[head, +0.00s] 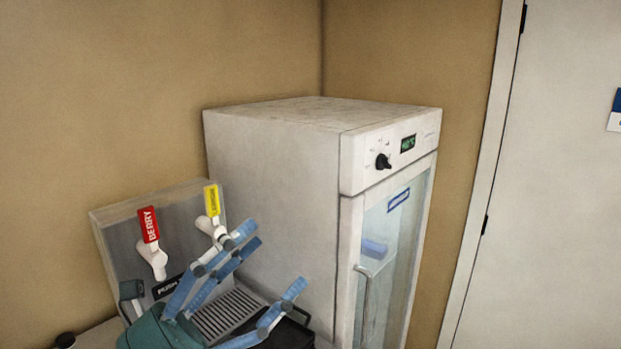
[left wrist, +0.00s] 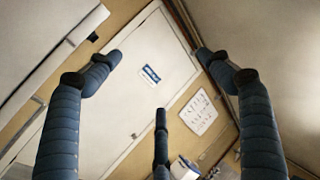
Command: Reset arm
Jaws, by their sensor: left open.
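My left gripper (head: 268,268) is at the lower middle of the head view, with its blue jointed fingers spread apart. It is in front of a drink dispenser and to the left of a glass-door fridge. Nothing is held between the fingers. In the left wrist view the open fingers (left wrist: 155,90) point toward a white door (left wrist: 140,100) with a blue-and-white sign (left wrist: 150,75). My right gripper is in neither view.
The dispenser (head: 115,235) has a red BERRY tap handle (head: 149,225), a yellow tap handle (head: 212,200) and a slotted drip tray (head: 228,312). The white fridge (head: 275,180) has a dial (head: 383,162) and a vertical door handle (head: 366,305). A pale door (head: 550,180) is at the right.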

